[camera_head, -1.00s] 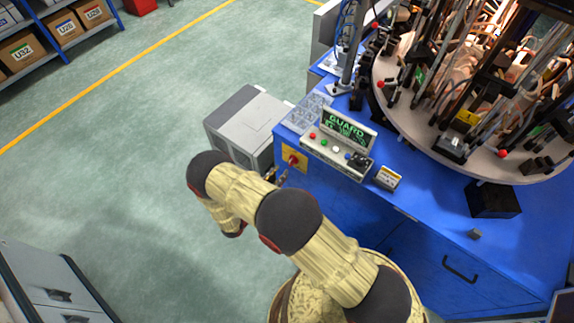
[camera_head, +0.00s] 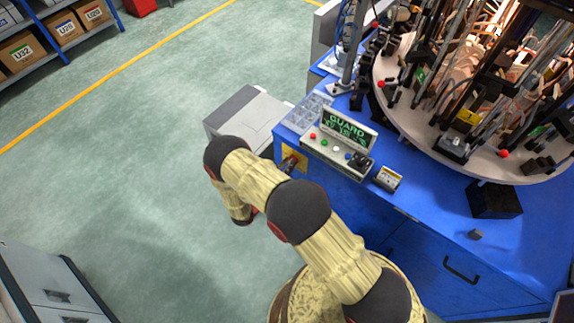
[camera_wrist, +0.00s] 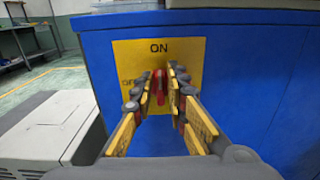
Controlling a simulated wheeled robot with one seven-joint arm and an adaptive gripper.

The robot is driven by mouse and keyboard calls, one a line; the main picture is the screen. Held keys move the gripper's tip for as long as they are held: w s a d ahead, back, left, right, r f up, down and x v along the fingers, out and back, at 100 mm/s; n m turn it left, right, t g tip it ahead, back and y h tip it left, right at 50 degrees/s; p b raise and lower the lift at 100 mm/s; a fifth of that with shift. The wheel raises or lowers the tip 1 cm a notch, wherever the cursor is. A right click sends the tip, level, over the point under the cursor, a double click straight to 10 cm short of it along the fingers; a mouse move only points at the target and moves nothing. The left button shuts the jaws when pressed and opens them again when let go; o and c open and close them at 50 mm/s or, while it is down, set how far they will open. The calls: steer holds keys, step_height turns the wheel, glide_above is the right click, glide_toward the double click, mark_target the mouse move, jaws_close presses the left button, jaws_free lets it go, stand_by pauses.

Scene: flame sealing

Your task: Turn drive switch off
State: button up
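The drive switch's red handle (camera_wrist: 160,88) stands upright, pointing at the ON mark, on a yellow plate (camera_wrist: 190,50) on the blue cabinet's side. OFF is printed left of the handle, partly covered by a finger. My gripper (camera_wrist: 161,80) is at the switch, with one finger on each side of the handle. The fingers look apart from the handle by narrow gaps; contact is not clear. In the head view the yellow plate (camera_head: 301,161) shows beyond my arm, and my gripper (camera_head: 287,164) is in front of it, mostly hidden.
A grey box-shaped unit (camera_head: 246,117) stands on the floor left of the blue cabinet (camera_head: 400,245). Above the switch is a button panel (camera_head: 336,153) with a green GUARD display (camera_head: 347,128). A round machine table (camera_head: 440,135) fills the right.

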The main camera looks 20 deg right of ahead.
jaws_close()
steer(key=shift+n, duration=0.3)
steer(key=n, duration=0.1)
steer(key=n+b, duration=0.1)
steer(key=n, duration=0.1)
steer(key=shift+w+a+f+n, duration=0.15)
steer(key=shift+w+a+n, duration=0.05)
steer(key=shift+w+n, duration=0.1)
steer(key=n, duration=0.4)
steer(key=f+n+b, duration=0.1)
steer(key=n, duration=0.4)
steer(key=w+n+b, duration=0.1)
steer(key=n, duration=0.3)
steer(key=shift+a+f+n, duration=0.25)
steer(key=shift+a+n, duration=0.05)
steer(key=shift+a, duration=0.1)
stand_by(0.3)
steer(key=shift+o, duration=2)
jaws_free()
